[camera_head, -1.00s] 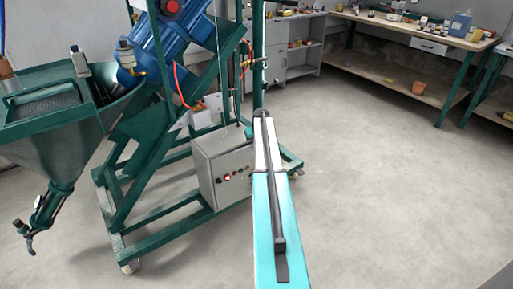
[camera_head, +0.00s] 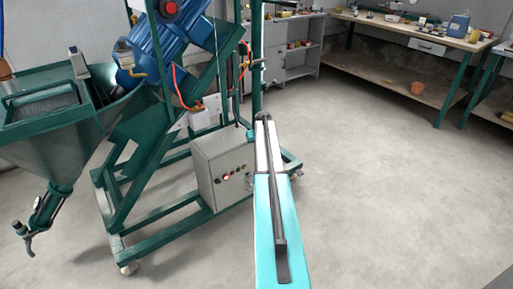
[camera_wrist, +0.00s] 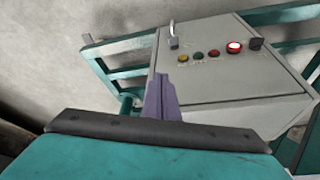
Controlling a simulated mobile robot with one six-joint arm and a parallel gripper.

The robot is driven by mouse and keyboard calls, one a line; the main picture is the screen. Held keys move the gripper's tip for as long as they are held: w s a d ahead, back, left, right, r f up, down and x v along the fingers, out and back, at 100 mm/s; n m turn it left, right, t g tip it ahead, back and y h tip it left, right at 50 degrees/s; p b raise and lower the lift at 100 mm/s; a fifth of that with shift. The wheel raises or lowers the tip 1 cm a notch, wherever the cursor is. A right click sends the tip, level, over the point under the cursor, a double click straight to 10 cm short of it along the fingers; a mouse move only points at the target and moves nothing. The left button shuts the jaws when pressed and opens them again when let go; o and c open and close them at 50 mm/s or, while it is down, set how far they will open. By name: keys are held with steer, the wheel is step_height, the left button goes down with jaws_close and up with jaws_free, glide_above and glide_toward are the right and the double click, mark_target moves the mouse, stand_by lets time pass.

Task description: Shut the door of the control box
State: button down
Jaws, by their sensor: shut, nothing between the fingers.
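The control box (camera_head: 207,168) is a light grey metal cabinet on the green machine frame. Its door (camera_head: 235,168) carries a row of buttons and lamps, one lit red. The door looks flush or nearly flush with the box; I cannot tell whether a small gap is left. My gripper (camera_wrist: 160,82) is shut and empty, its purple fingers overlapping the door's near left part. Contact cannot be told. In the head view my arm hides the gripper.
The green wheeled frame (camera_head: 165,235) surrounds the box, with a blue motor (camera_head: 165,45) above and a hopper (camera_head: 50,135) at left. A workbench (camera_head: 415,30) stands at the back right. The concrete floor to the right is clear.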

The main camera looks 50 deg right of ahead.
steer(key=s+r, duration=0.5)
steer(key=r, duration=0.4)
steer(key=shift+a+r, duration=0.15)
steer(key=shift+a, duration=0.25)
